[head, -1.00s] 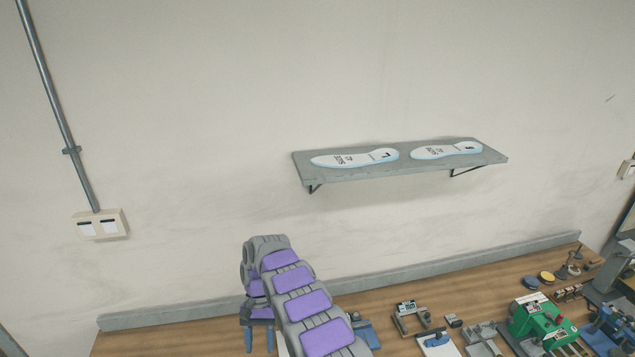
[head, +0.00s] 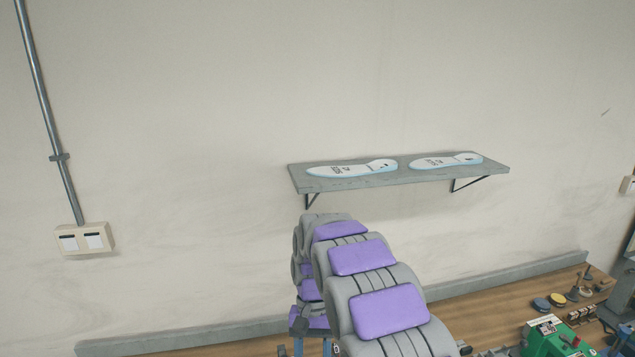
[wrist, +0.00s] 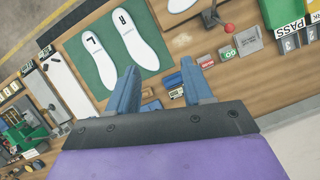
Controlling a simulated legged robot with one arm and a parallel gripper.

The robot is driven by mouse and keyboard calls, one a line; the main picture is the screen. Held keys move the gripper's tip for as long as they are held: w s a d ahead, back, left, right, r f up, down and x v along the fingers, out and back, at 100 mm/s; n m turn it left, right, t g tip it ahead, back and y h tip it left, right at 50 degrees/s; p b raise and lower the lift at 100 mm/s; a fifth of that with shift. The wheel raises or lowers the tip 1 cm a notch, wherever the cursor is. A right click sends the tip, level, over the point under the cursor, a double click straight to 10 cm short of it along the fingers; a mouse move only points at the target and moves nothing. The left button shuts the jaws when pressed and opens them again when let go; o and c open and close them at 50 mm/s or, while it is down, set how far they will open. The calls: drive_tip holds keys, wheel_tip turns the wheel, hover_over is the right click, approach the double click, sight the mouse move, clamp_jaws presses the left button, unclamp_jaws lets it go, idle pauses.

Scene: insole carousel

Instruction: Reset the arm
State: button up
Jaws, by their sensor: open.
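My gripper (wrist: 156,88) is open and empty in the wrist view, its two blue fingers apart above the workbench (wrist: 210,42). In the head view my gripper (head: 311,345) hangs below the bent arm near the bottom edge, partly cut off. Two white insoles with blue edges, a left one (head: 352,169) and a right one (head: 446,161), lie side by side on the grey wall shelf (head: 400,179), apart from my gripper. In the wrist view, white shapes marked L (wrist: 113,62) and R (wrist: 137,41) lie on a green mat (wrist: 82,62).
A green machine (head: 552,339) stands on the bench at lower right. The wrist view shows a red-knobbed lever (wrist: 229,28), small labelled blocks and a PASS sign (wrist: 291,28). A wall socket box (head: 84,240) is at left. The wall between is bare.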

drive_tip(key=s+d+t+b, duration=0.1)
drive_tip(key=s+d+b, duration=0.75)
drive_tip(key=s, duration=0.65)
drive_tip(key=s+d+f+b, duration=0.2)
drive_tip(key=s+d+f, duration=0.1)
drive_tip(key=s, duration=0.6)
drive_tip(key=s+d+f+t+b, duration=0.1)
drive_tip(key=s+d+f+b, duration=0.2)
drive_tip(key=s+f, duration=0.2)
drive_tip(key=s, duration=0.3)
drive_tip(key=shift+s+d+n+t, duration=0.3)
drive_tip(key=shift+s, duration=0.05)
